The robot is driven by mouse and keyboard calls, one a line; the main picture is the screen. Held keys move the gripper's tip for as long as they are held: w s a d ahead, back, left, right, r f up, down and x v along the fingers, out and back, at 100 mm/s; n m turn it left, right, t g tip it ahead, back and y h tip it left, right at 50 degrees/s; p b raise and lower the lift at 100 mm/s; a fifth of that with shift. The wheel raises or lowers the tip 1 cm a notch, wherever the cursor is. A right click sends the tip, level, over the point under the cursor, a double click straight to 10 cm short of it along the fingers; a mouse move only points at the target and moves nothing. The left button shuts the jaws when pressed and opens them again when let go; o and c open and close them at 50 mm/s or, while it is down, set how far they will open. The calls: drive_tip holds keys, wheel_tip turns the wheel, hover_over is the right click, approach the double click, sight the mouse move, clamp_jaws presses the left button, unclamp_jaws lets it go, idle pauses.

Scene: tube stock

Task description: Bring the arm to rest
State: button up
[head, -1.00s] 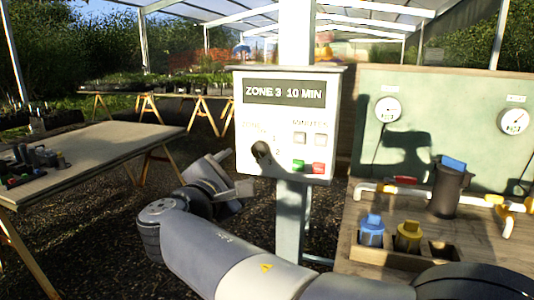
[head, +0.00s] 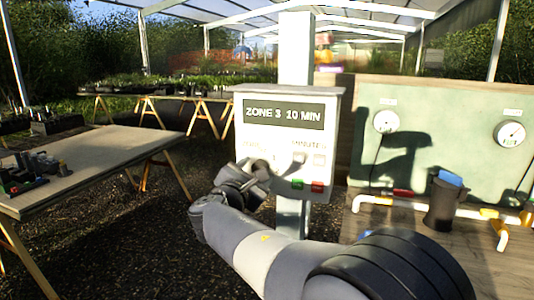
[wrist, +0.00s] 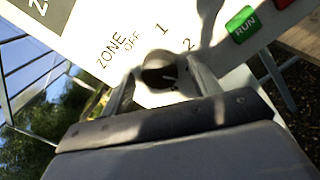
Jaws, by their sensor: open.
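My gripper (head: 280,168) is in front of the lower half of a white control box (head: 240,132). In the wrist view its two fingers (wrist: 161,85) are spread, with a black round knob (wrist: 157,75) seen between them. I cannot tell whether a finger touches the knob. Nothing is held. The knob is hidden behind my gripper in the head view. My arm reaches in from the lower right of the head view, bent at the wrist.
The box's display (head: 284,115) reads ZONE 3 10 MIN. A green RUN button (head: 297,184) and a red button (head: 318,187) sit low on the box. A table (head: 95,160) stands left. A dark canister (head: 443,203) and pipes stand right. Gravel between is clear.

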drive_tip(key=s+f+n+g+p, duration=0.1)
drive_tip(key=s+n+p, duration=0.3)
drive_tip(key=s, duration=0.7)
drive_tip(key=shift+a+f+n+h+p, duration=0.15)
drive_tip(key=shift+a+n+h+p, duration=0.2)
drive_tip(key=shift+p, duration=0.7)
drive_tip(key=shift+s, duration=0.1)
